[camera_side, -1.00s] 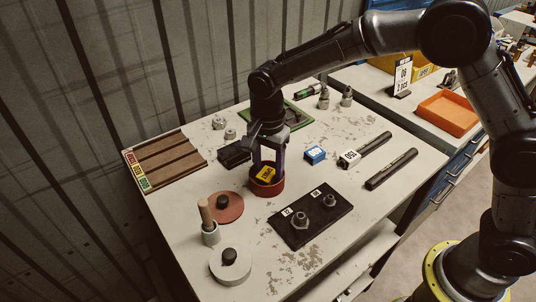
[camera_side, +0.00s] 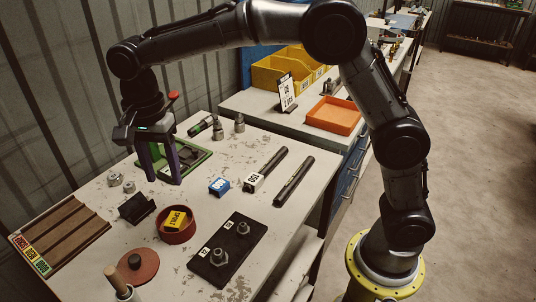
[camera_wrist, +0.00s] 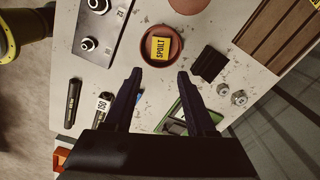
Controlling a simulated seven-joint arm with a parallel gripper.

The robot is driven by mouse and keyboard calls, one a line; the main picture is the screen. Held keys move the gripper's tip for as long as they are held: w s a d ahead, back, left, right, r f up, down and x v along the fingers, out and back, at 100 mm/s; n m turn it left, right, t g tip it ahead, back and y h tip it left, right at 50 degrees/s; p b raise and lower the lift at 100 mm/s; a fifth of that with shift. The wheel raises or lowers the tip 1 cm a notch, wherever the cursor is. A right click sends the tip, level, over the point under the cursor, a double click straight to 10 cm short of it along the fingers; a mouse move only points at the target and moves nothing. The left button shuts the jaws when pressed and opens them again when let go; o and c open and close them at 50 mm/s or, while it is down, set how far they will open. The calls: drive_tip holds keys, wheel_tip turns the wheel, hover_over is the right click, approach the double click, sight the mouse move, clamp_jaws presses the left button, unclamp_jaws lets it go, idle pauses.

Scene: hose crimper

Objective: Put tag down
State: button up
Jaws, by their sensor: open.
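A yellow tag with black lettering, reading SPOILT in the wrist view (camera_wrist: 160,48), lies in the round red-brown bowl (camera_side: 163,238). The tag also shows in the side view (camera_side: 177,219), tilted against the inside of the bowl. My gripper (camera_side: 163,181) is open and empty, raised near the green tray at the back of the bench and apart from the bowl. In the wrist view, my gripper (camera_wrist: 160,74) has its two fingers spread, with the bowl and tag beyond the fingertips.
A black block (camera_side: 137,208) stands just left of the bowl. A black plate (camera_side: 228,250) with two fittings is to its right. A blue labelled block (camera_side: 219,186) and two black rods (camera_side: 293,181) lie further right. A slotted wooden rack (camera_side: 62,236) is at the left edge.

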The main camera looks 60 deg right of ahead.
drive_tip(key=s+d+r+n+t, duration=0.2)
drive_tip(key=s+d+r+n, duration=0.1)
drive_tip(key=s+d+r, duration=0.3)
drive_tip(key=s+d+f+n+t, duration=0.1)
drive_tip(key=s+d+n, duration=0.4)
drive_tip(key=s, duration=0.5)
drive_tip(key=s+d+f+n+t, duration=0.2)
drive_tip(key=s+d+n, duration=0.3)
drive_tip(key=s, duration=0.5)
drive_tip(key=shift+s+d+f+t, duration=0.35)
drive_tip(key=shift+d+f, duration=0.2)
drive_tip(key=shift+d, duration=0.35)
